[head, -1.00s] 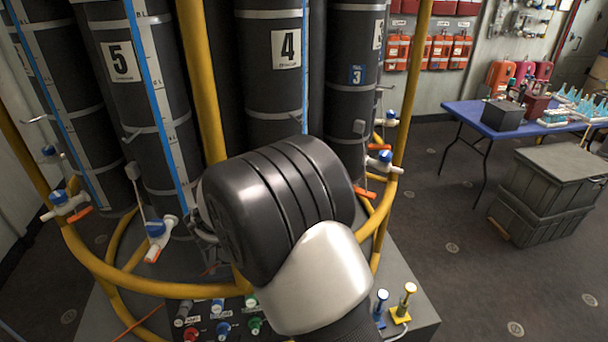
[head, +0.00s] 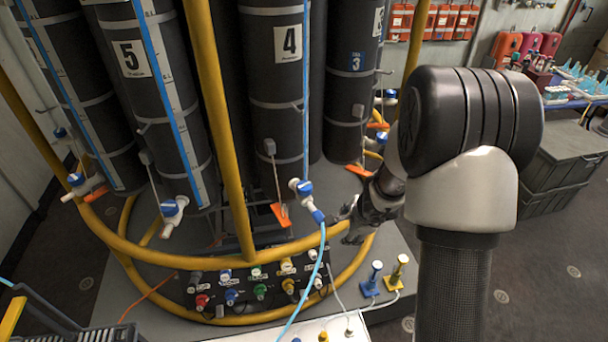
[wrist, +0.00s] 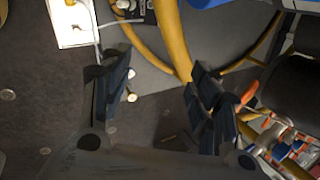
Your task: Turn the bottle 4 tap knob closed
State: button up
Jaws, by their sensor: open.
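Bottle 4 (head: 270,75) is a dark cylinder with a white number label, standing in the middle of the rosette in the head view. Its tap (head: 305,195) is low at its front right, with a blue knob (head: 304,186), a white body and a light blue hose (head: 318,260) hanging from it. My gripper (head: 348,222) is just right of and slightly below this tap, apart from the knob as far as I can see. The wrist view shows my gripper (wrist: 160,88) with its dark fingers spread and nothing between them. A blue part (wrist: 205,3) is cut off at that view's top edge; I cannot tell what it is.
A yellow hoop rail (head: 190,262) runs below the taps, and a yellow post (head: 215,120) stands left of bottle 4. A panel of coloured fittings (head: 255,285) lies below. Bottle 5's tap (head: 173,208) is to the left. Grey crates (head: 560,165) stand at right.

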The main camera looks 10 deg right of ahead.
notch_tip(320, 180, up, 5)
jog(key=s+a+m+t+y+p, duration=0.1)
jog(key=s+m+y+p, duration=0.1)
jog(key=m+y, duration=0.2)
jog(key=m+t+y+p, duration=0.2)
jog(key=m+t+y, duration=0.1)
jog(key=m+t, duration=0.2)
send_near(305, 185)
jog(key=b+x, duration=0.3)
jog(key=x, duration=0.7)
jog(key=shift+a, duration=0.1)
jog(key=shift+c, duration=0.3)
jog(key=c, duration=1)
jog(key=shift+f+m+b, duration=0.2)
jog(key=shift+m+b, duration=0.2)
jog(key=shift+b, duration=0.75)
jog(key=shift+r+m+t+h+b, duration=0.15)
jog(key=shift+m+t+h+b, duration=0.3)
jog(key=shift+h+b, duration=0.2)
